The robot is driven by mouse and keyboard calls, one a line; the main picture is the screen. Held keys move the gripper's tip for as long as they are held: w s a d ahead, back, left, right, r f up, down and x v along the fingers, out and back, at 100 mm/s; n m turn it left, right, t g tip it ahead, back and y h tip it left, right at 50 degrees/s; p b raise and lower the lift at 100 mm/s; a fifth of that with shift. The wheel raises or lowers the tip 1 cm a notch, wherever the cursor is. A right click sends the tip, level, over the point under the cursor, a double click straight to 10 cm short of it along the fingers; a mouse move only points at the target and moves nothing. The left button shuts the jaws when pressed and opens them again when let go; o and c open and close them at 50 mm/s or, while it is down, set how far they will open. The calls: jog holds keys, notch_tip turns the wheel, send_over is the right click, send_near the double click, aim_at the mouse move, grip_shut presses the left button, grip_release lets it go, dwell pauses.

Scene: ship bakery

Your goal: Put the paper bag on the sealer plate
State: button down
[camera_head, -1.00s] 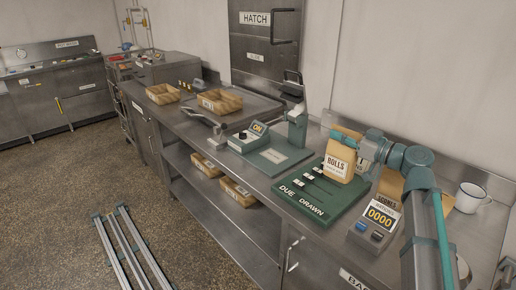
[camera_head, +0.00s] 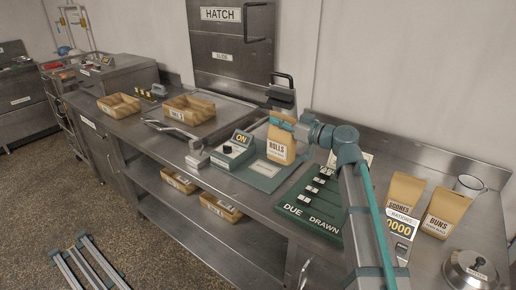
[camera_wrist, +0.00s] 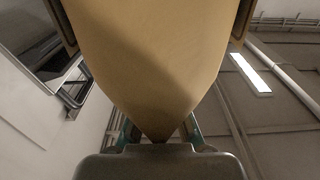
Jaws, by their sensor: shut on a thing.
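The paper bag labelled ROLLS (camera_head: 281,148) is upright at the sealer, over the right part of the green sealer plate (camera_head: 263,168). I cannot tell whether its base touches the plate. My gripper (camera_head: 284,121) is shut on the top of this bag. In the wrist view the tan bag (camera_wrist: 155,60) fills the middle between my two fingers. The sealer's control box (camera_head: 235,146) with an ON sign stands left of the bag. The sealer's upright post is partly hidden behind the bag and my gripper.
The green DUE DRAWN board (camera_head: 312,203) lies right of the plate. Wooden trays (camera_head: 190,109) lie left.

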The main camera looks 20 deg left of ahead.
jog(key=w+a+f+p, duration=0.5)
jog(key=w+a+f, duration=0.3)
jog(key=f, duration=0.4)
jog(key=shift+w+a, duration=0.25)
jog(key=shift+a, duration=0.15)
jog(key=shift+f+b, duration=0.3)
jog(key=c, duration=1.3)
grip_release()
jog(key=shift+r, duration=0.15)
jog(key=b+v, duration=0.2)
jog(key=v, duration=0.5)
jog(key=shift+d, duration=0.25)
